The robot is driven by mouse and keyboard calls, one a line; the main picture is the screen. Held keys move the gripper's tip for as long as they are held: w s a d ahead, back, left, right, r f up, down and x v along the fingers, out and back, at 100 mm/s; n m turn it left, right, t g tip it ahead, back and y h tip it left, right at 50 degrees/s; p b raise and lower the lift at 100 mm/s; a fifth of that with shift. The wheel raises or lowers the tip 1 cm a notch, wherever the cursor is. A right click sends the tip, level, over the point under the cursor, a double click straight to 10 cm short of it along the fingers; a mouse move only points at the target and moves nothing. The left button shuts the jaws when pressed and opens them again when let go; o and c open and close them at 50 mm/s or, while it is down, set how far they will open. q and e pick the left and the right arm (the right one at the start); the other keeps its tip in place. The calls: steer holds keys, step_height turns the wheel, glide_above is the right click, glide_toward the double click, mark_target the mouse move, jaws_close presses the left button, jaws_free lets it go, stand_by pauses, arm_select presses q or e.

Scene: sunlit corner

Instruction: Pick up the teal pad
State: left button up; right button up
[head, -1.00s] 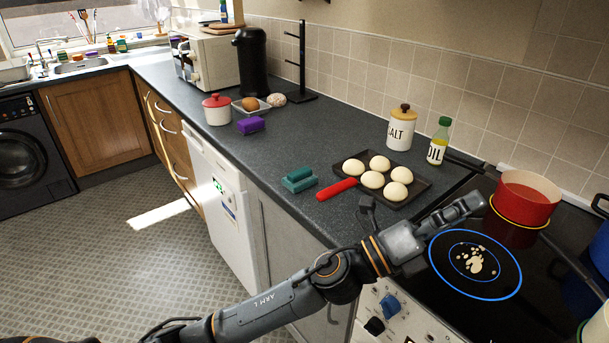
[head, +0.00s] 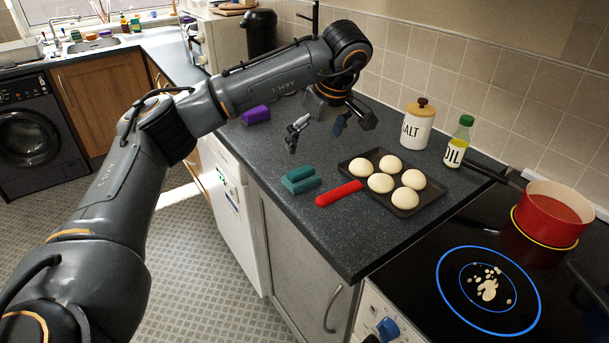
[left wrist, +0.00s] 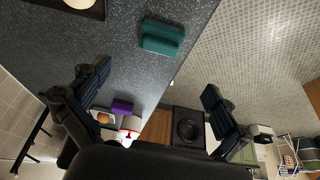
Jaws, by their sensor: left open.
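The teal pad (head: 301,181) lies on the dark counter near its front edge, left of the red-handled tray. It also shows in the left wrist view (left wrist: 162,38), close to the counter edge. It looks like a block with a raised upper part. My left gripper (head: 317,133) is open and empty, pointing down above the counter, behind the pad and apart from it. In the left wrist view its two fingers (left wrist: 156,84) are spread wide with nothing between them. My right gripper is not in view.
A tray (head: 425,200) of pale buns with a red handle (head: 339,193) sits right of the pad. A purple block (head: 256,115) lies left. A red pot (head: 551,215) is on the hob.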

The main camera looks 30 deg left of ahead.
mark_target(301, 171)
arm_select(q)
steer(key=x, duration=0.4)
steer(key=a+x, duration=0.1)
steer(key=x, duration=0.3)
steer(key=shift+r+p, duration=0.1)
steer(key=shift+p, duration=0.25)
steer(key=p+x, duration=0.1)
steer(key=x, duration=0.4)
steer(key=shift+w, duration=0.15)
steer(key=shift+c, duration=0.8)
steer(key=c, duration=0.9)
